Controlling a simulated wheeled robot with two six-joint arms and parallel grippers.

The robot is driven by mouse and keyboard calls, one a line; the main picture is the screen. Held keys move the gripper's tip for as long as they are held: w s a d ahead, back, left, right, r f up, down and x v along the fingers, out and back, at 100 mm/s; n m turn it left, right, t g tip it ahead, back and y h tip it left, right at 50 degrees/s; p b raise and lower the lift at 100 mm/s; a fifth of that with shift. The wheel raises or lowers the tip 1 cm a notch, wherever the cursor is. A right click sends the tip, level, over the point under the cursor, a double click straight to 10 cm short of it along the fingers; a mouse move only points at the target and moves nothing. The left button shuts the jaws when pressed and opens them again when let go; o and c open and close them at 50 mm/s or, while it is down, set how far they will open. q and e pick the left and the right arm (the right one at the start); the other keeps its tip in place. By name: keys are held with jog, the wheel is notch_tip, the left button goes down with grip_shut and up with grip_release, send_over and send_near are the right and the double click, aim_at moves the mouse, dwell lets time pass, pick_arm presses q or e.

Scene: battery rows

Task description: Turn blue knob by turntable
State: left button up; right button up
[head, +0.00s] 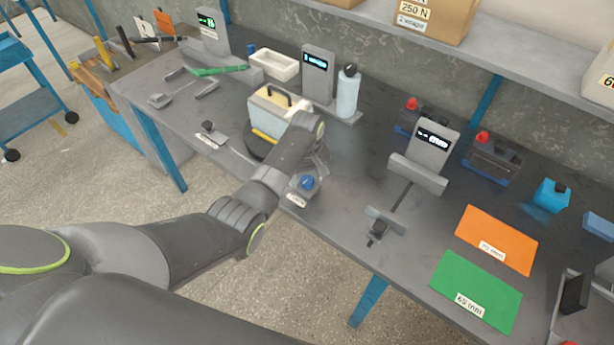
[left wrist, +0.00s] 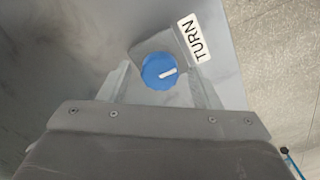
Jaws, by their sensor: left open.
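The blue knob (head: 307,182) sits on a small grey block at the front edge of the workbench, beside the dark turntable (head: 257,147). My left gripper (left wrist: 160,80) is open, with one finger on each side of the knob in that view. Whether the fingers touch it I cannot tell. In the head view my forearm hides the fingers and part of the turntable. A pale case (head: 275,112) with a dark handle stands on the turntable.
A grey display stand (head: 318,75) and a clear bottle (head: 347,92) stand behind the turntable. Another display stand (head: 431,148), an orange mat (head: 497,238) and a green mat (head: 475,290) are to the right. The bench right of the knob is fairly clear.

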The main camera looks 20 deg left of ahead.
pick_arm(q)
jog(key=c, duration=1)
jog(key=shift+r+m+p, duration=0.2)
jog(key=shift+m+p, duration=0.8)
jog(key=shift+m, duration=0.1)
jog(key=m+p, duration=0.1)
jog(key=m, duration=0.1)
jog(key=shift+m+p, duration=0.3)
jog(key=m+p, duration=0.1)
jog(key=m, duration=0.2)
jog(key=shift+f+m, duration=0.1)
jog(key=shift+m, duration=0.2)
jog(key=shift+m+p, duration=0.7)
jog(key=shift+m, duration=0.9)
